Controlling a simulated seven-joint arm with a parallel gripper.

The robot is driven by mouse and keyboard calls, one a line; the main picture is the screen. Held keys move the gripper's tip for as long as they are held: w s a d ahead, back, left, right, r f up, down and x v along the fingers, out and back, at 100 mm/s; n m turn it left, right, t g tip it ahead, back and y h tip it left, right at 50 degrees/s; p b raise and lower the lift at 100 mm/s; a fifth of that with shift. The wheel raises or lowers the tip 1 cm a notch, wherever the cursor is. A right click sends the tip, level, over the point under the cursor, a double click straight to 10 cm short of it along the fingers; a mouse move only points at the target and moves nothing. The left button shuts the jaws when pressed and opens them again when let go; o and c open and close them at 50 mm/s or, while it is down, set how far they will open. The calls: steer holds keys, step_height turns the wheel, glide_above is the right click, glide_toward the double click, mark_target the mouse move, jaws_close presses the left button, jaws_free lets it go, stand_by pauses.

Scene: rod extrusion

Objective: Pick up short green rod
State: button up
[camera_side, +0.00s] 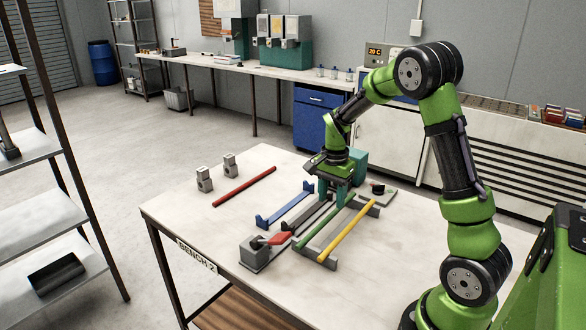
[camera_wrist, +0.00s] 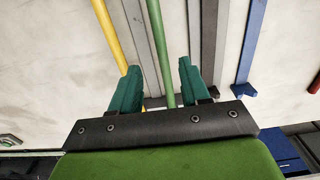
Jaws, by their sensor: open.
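The green rod (camera_side: 318,230) lies on the bench beside the yellow rod, over grey rests. It is the only green rod that I can make out. My gripper (camera_side: 331,200) points down over the rod's far part. In the wrist view, the green rod (camera_wrist: 161,45) runs between the two teal fingers of my gripper (camera_wrist: 158,66). The fingers are open, with a gap on each side of the rod. I cannot tell the exact height of the fingertips above the rod.
The yellow rod (camera_side: 347,231) lies close by on the right. Grey bars and a blue bar (camera_side: 286,210) lie to the left. A grey fixture with a red handle (camera_side: 277,239) stands at the near end.

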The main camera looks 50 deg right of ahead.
mark_target(329, 215)
steer(key=shift+w+f, duration=0.15)
steer(key=shift+f, duration=2.6)
jaws_close()
